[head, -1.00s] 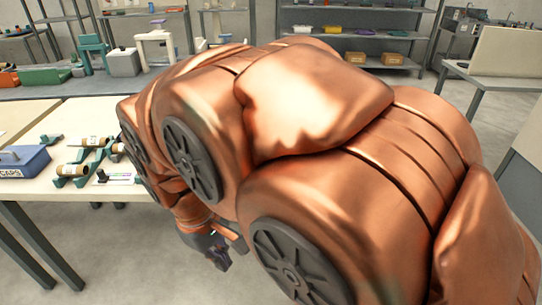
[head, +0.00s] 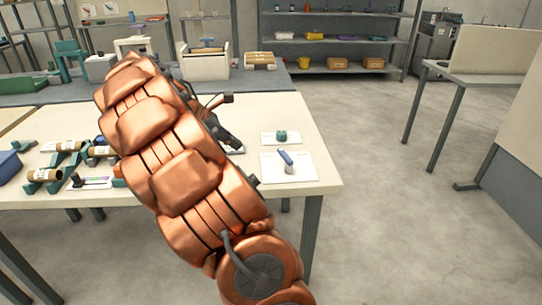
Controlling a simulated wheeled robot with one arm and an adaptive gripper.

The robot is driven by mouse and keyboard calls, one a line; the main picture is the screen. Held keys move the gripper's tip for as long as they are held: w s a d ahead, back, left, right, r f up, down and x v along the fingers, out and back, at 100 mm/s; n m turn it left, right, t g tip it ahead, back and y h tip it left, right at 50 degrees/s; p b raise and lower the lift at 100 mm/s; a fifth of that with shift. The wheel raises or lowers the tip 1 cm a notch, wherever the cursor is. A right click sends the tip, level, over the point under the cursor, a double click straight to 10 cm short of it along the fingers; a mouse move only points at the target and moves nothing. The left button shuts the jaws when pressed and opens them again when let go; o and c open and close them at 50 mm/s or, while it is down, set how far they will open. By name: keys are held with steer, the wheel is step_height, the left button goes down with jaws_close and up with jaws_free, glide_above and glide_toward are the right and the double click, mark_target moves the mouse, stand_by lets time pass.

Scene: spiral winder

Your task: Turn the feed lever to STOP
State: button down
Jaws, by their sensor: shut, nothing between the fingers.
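A small blue lever (head: 286,157) stands on a white plate (head: 305,172) near the right front corner of the table. It looks like the feed lever, but any lettering on the plate is too small to read. My gripper (head: 234,145) is dark and partly hidden behind my copper arm. It is shut and empty, to the left of the blue lever in the picture and apart from it. How high it is above the table I cannot tell.
A green knob on a white card (head: 281,137) is just behind the lever plate. Several brown rolls on green stands (head: 45,175) and a blue box (head: 7,166) are at the left. A white machine (head: 205,64) stands on the bench behind. The floor right of the table is clear.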

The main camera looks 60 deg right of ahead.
mark_target(285, 156)
steer(key=shift+n+h, duration=0.3)
steer(key=shift+n, duration=0.5)
steer(key=d+f, duration=0.2)
steer(key=d, duration=0.1)
steer(key=s+d+f, duration=0.1)
steer(key=d+f, duration=0.4)
steer(key=f, duration=0.1)
steer(key=shift+s+d, duration=0.4)
steer(key=d, duration=0.1)
steer(key=s, duration=0.1)
steer(key=d, duration=0.1)
steer(key=shift+s+d+f, duration=0.25)
steer(key=shift+s+d, duration=0.5)
steer(key=shift+d, duration=0.2)
